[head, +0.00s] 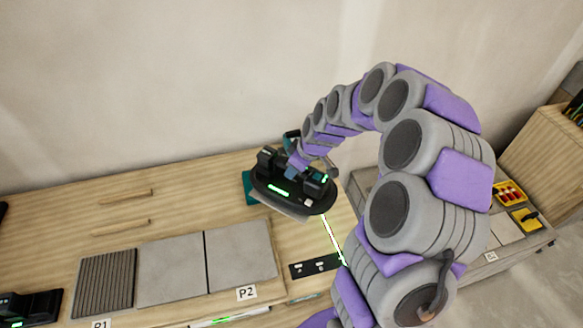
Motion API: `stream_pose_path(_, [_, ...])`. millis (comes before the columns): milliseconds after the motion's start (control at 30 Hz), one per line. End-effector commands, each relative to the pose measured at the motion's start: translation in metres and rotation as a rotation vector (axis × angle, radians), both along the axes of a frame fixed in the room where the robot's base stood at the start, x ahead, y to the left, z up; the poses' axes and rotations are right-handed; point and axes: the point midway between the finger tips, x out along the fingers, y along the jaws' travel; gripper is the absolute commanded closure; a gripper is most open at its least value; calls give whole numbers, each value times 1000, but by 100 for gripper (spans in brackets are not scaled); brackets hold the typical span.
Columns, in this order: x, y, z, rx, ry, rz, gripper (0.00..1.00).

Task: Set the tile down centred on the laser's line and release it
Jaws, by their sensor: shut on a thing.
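My gripper (297,163) is at the far end of my arm and closed on a black tile lifter (291,190) with green-lit displays. The edge of a grey tile (278,206) shows under the lifter; the lifter hides most of it. The laser's line (332,238) is a bright green-white streak on the wooden bench, running down and right from beside the lifter. I cannot tell whether the tile touches the bench or is centred on the line.
Two grey tiles (171,268) (240,255) and a ribbed dark panel (104,283) lie at left, by the labels P1 and P2 (246,293). A black plate (314,266) lies by the line. A teal object (248,186) stands behind the lifter. A black device (32,307) is at lower left.

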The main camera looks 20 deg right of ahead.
Motion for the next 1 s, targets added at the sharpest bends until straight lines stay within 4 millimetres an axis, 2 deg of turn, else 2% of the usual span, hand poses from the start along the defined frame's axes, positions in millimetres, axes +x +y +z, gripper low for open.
stream_pose_path(567, [1,-35,-14,0,-4,401,100])
stream_pose_path(1000, [-11,-71,-31,3,1,721,100])
